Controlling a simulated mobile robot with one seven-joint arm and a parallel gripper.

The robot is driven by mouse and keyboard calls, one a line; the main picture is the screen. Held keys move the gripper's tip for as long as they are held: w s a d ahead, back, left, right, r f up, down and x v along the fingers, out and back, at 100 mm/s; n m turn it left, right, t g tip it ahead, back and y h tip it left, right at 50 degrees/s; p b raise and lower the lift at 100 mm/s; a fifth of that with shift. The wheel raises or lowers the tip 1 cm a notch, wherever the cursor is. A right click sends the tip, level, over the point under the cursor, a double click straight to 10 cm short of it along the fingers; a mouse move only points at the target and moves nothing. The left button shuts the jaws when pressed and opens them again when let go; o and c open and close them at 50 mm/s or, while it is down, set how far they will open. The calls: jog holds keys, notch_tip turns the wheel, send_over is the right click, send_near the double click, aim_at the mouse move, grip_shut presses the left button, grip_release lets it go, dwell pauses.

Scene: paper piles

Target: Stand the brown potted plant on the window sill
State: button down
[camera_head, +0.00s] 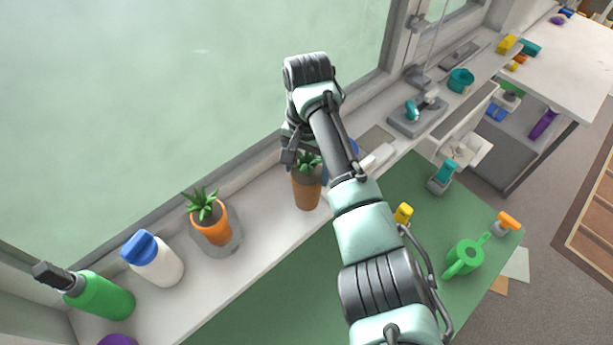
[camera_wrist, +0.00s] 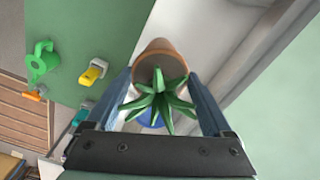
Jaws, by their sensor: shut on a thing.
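The brown potted plant (camera_head: 307,192) is a brown-orange pot with spiky green leaves. It shows at the sill's front edge in the head view and between my fingers in the wrist view (camera_wrist: 156,52). My gripper (camera_wrist: 160,78) is shut on the pot; in the head view my gripper (camera_head: 299,155) is at its top, partly hidden by my arm. The pale window sill (camera_head: 272,205) runs along the window. I cannot tell whether the pot's base touches it.
A brighter orange potted plant (camera_head: 211,222) stands on a grey saucer on the sill, left of the held pot. A white bottle with blue cap (camera_head: 153,260) and a green bottle (camera_head: 100,296) are farther left. A green watering can (camera_head: 465,257) is on the green surface below.

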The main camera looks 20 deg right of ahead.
jog(key=shift+w+f, duration=0.1)
jog(key=shift+f, duration=1.85)
jog(key=shift+f, duration=0.15)
grip_release()
notch_tip(320, 180, up, 12)
jog(key=shift+r+b, duration=0.2)
jog(key=shift+b, duration=0.1)
